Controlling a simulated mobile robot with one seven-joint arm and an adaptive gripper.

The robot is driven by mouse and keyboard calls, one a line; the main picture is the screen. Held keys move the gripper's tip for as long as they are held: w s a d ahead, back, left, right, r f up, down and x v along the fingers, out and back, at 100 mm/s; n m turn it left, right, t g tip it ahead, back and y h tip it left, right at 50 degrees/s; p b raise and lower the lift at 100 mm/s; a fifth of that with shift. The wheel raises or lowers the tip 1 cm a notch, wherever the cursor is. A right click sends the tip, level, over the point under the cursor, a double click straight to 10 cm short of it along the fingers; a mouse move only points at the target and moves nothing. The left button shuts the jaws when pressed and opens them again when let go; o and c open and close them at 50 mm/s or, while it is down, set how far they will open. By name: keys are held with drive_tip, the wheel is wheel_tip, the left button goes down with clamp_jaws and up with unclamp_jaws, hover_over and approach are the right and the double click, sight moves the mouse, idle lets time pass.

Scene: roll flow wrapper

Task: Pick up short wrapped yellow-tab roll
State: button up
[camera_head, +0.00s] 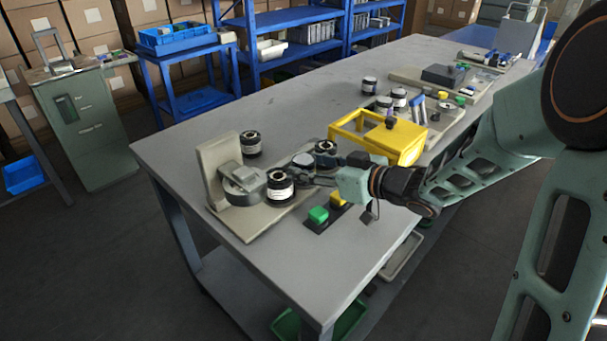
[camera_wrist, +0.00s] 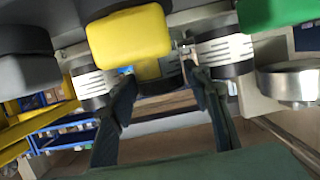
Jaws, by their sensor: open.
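Several short black rolls with white wrapped bands are on and around a beige fixture plate: a front roll (camera_head: 281,187), a back-left roll (camera_head: 250,143) and a right roll (camera_head: 326,153). I cannot tell which has a yellow tab. My gripper (camera_head: 308,178) is open, low over the plate among the rolls. In the wrist view my two dark fingers (camera_wrist: 160,80) are apart. A dark roll shows partly between and beyond the fingertips. A white-banded roll (camera_wrist: 222,50) is just right of them and another (camera_wrist: 90,84) is to the left.
A yellow button (camera_head: 338,199) and a green button (camera_head: 318,214) sit on a dark pad close below my wrist. An upright beige bracket (camera_head: 220,168) stands left. A yellow open frame (camera_head: 375,137) stands behind my arm. The table's back left is clear.

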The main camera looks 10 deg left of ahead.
drive_tip(key=shift+w+a+f, duration=0.15)
drive_tip(key=shift+w+a, duration=0.05)
drive_tip(key=shift+a, duration=0.15)
drive_tip(key=c, duration=1)
drive_tip(key=shift+c, duration=0.2)
